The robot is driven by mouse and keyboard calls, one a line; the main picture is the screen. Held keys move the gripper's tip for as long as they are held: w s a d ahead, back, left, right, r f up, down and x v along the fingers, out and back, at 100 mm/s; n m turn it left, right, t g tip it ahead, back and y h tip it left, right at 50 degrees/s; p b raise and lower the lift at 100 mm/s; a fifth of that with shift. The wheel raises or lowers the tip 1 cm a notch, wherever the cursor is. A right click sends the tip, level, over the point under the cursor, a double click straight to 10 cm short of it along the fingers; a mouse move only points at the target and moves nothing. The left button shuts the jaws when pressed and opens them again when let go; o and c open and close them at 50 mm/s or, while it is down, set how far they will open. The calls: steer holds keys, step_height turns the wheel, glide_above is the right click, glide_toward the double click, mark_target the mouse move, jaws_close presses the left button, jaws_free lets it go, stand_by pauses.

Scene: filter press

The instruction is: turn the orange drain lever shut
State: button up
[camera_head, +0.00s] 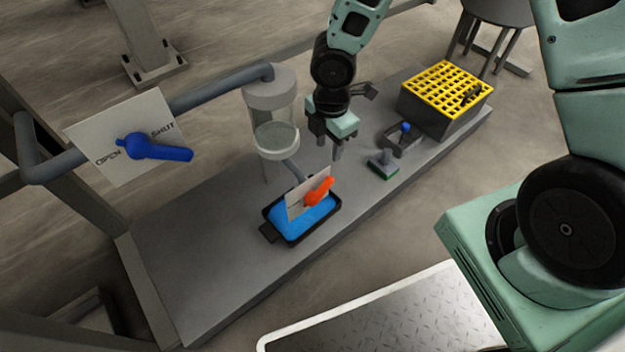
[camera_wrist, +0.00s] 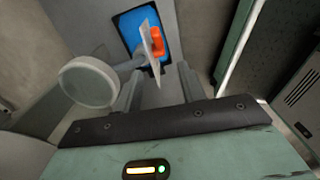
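The orange drain lever (camera_head: 319,191) sits on a small pale plate (camera_head: 296,206) above a blue-filled black tray (camera_head: 267,231) on the grey bench. The lever points up and to the right in the head view. My gripper (camera_head: 324,152) hangs beyond and above the lever, apart from it, with nothing between its fingers. In the wrist view, the two fingers (camera_wrist: 160,70) stand apart. The lever (camera_wrist: 156,46) and the edge-on plate (camera_wrist: 147,40) show past the fingertips, over the tray (camera_wrist: 126,16). Any lettering on the lever's plate is too small to read.
A clear cylinder (camera_head: 274,127) stands left of my gripper, with a pipe down to the lever. A blue lever (camera_head: 158,149) on an OPEN/SHUT plate (camera_head: 104,135) is at left. A green-edged block (camera_head: 383,164) and yellow-topped box (camera_head: 440,92) lie right. The bench's front left is clear.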

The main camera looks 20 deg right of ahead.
mark_target(325, 183)
steer(key=f+b, duration=0.3)
steer(key=f, duration=0.3)
steer(key=f+b, duration=0.4)
steer(key=f, duration=0.2)
steer(key=f+b, duration=0.4)
steer(key=f, duration=0.2)
steer(key=shift+w+f, duration=0.1)
steer(key=shift+w, duration=0.2)
jaws_close()
